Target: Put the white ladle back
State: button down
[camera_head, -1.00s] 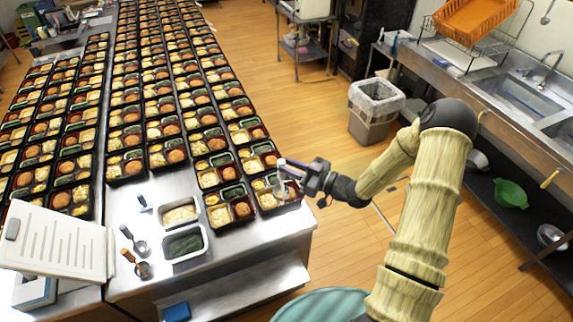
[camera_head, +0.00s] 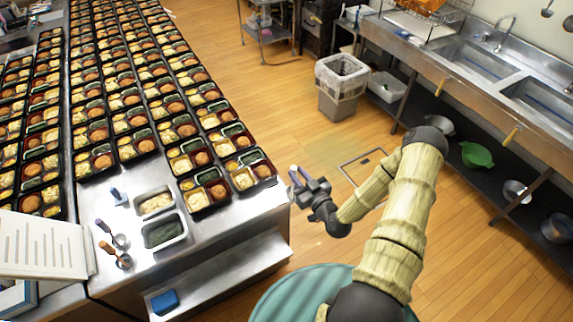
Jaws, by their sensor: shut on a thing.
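My gripper (camera_head: 300,182) is at the right edge of the steel table, near the closest bento trays, and is shut on the white ladle (camera_head: 295,178). Only a small pale part of the ladle shows between the fingers; its bowl cannot be made out. On the table to the left, a metal pan of pale food (camera_head: 155,203) stands behind a pan of dark green food (camera_head: 163,232). A dark-handled ladle (camera_head: 113,236) and a brown-handled ladle (camera_head: 115,256) lie left of these pans. A small blue-handled tool (camera_head: 118,197) stands behind them.
Long rows of filled bento trays (camera_head: 215,188) cover the table's far part. A white lidded box (camera_head: 40,245) stands at the left. A blue item (camera_head: 164,301) lies on the lower shelf. A bin (camera_head: 341,86) and a sink counter (camera_head: 480,75) are at the right, with open floor between.

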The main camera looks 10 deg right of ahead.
jog(key=s+d+f+m+h+b, duration=0.1)
jog(key=s+d+f+h+b, duration=0.1)
jog(key=f+b, duration=0.3)
jog(key=s+d+f+m+h+b, duration=0.1)
jog(key=f+b, duration=0.4)
jog(key=f, duration=0.7)
jog(key=shift+s+d+m+t+h, duration=0.4)
jog(key=shift+m+h, duration=0.4)
jog(key=shift+h, duration=0.3)
jog(key=shift+r, duration=0.1)
